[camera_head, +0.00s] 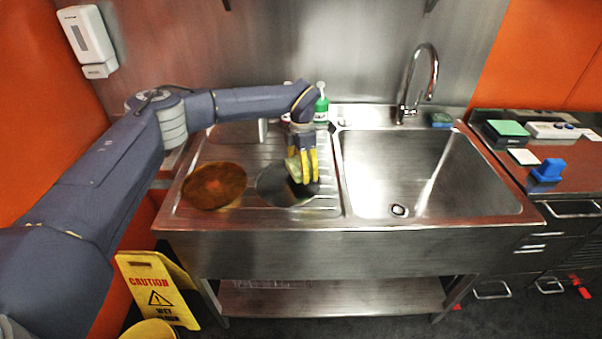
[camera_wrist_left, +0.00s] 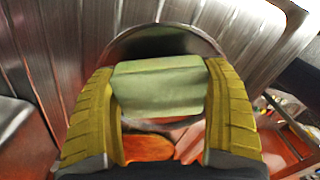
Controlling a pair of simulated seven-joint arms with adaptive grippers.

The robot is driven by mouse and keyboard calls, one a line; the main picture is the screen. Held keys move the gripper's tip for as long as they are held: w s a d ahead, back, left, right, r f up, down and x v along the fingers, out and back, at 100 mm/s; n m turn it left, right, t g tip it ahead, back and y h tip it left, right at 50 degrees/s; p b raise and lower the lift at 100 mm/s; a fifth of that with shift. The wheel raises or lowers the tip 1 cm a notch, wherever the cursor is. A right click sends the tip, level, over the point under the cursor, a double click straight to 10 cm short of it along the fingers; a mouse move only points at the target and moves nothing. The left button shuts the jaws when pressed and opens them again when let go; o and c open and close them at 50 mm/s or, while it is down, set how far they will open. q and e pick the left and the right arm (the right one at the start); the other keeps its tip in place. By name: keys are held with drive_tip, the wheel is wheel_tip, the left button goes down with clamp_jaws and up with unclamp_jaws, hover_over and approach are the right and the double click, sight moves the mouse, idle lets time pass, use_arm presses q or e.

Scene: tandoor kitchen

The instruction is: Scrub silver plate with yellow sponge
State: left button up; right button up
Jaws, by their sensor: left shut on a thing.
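The silver plate (camera_head: 270,186) lies on the ribbed drainboard left of the basin. In the left wrist view its round rim (camera_wrist_left: 168,32) shows beyond the sponge. My left gripper (camera_head: 302,178) has yellow fingers and is shut on the sponge (camera_head: 291,168). The sponge looks pale yellow-green in the left wrist view (camera_wrist_left: 158,88), held between both fingers. The gripper is over the right part of the plate and hides some of it. I cannot tell whether the sponge touches the plate. My right gripper is not in view.
A brown plate (camera_head: 214,186) lies left of the silver plate. A green bottle (camera_head: 321,104) stands behind the gripper. The sink basin (camera_head: 400,180) on the right is empty, with a tall faucet (camera_head: 405,90) behind it. A counter on the far right holds a blue item (camera_head: 549,169).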

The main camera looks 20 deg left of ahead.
use_arm(q)
drive_tip(key=shift+r, duration=2.4)
